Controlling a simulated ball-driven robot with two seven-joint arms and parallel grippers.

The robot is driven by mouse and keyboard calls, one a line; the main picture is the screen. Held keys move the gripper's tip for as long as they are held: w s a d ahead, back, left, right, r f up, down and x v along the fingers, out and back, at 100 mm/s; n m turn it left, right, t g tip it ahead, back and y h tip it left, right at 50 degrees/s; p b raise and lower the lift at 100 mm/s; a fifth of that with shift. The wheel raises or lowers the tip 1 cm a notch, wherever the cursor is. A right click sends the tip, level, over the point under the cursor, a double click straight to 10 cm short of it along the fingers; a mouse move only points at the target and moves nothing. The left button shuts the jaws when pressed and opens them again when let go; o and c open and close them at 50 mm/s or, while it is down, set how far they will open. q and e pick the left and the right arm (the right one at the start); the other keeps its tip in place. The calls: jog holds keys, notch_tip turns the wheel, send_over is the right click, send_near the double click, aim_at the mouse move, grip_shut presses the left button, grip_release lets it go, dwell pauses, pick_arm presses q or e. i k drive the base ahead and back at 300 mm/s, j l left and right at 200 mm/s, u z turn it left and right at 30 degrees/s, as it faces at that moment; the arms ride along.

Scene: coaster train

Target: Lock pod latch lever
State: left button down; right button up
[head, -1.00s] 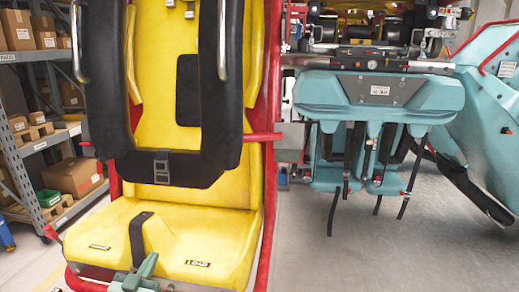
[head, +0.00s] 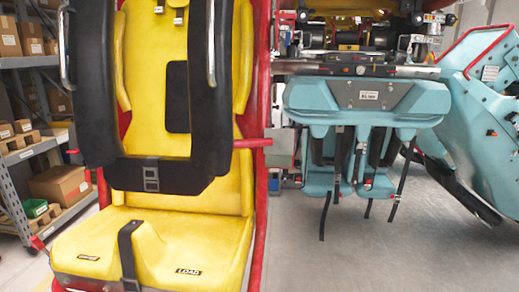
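A yellow seat pod (head: 213,196) with a red tubular frame fills the left of the head view. Its black padded harness (head: 94,95) hangs down in front of the backrest, joined by a black cross strap with a buckle (head: 151,174). A red bar (head: 253,142) sticks out sideways at the right side of the frame, roughly level. It may be the latch lever; I cannot tell for sure, nor whether it is locked. A black strap (head: 130,250) lies over the seat base. Neither of my grippers shows.
A teal pod (head: 310,97) with hanging black straps stands to the right, and another teal shell (head: 480,125) leans at the far right. Grey shelving (head: 40,146) with cardboard boxes stands at the left. The grey floor (head: 390,255) at the lower right is clear.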

aim_at(37, 241)
jog(key=i+l, duration=0.3)
jog(key=i, duration=0.2)
jog(key=u, duration=1.8)
jog(key=i+z, duration=0.1)
jog(key=z, duration=0.25)
jog(key=j+z, duration=0.15)
jog(key=z, duration=0.2)
jog(key=i+j+z, duration=0.1)
jog(key=z, duration=0.3)
jog(key=i+j+z, duration=0.2)
jog(key=j, duration=0.3)
jog(key=j+z, duration=0.2)
jog(key=j, duration=0.25)
jog(key=i+j+z, duration=0.2)
jog(key=j, duration=0.9)
